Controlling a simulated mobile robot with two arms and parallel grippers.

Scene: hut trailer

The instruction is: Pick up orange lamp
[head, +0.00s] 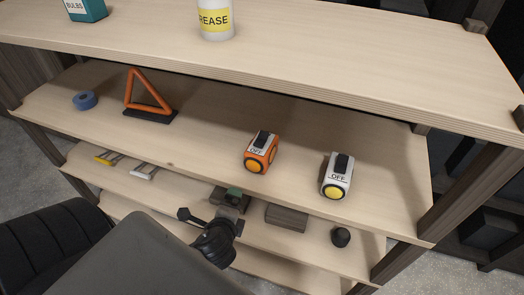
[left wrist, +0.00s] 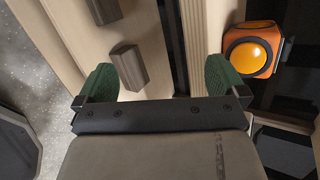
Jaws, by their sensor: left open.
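The orange lamp (head: 262,152) stands on the middle shelf, with a yellow round lens, a black switch on top and an "OFF" label. It also shows in the left wrist view (left wrist: 254,50) at the upper right, just beyond the right-hand green finger. My left gripper (head: 212,206) is in front of and below the lamp in the head view, near the lower shelf. Its green-padded fingers are spread apart and empty in the left wrist view (left wrist: 158,80). The lamp is outside the gap between them. My right gripper is out of view.
A white lamp (head: 337,176) stands right of the orange one. An orange triangle (head: 147,95) and blue tape roll (head: 85,100) are at the left. The upper shelf (head: 330,45) overhangs. The lower shelf holds a dark block (head: 287,217) and tools (head: 143,172).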

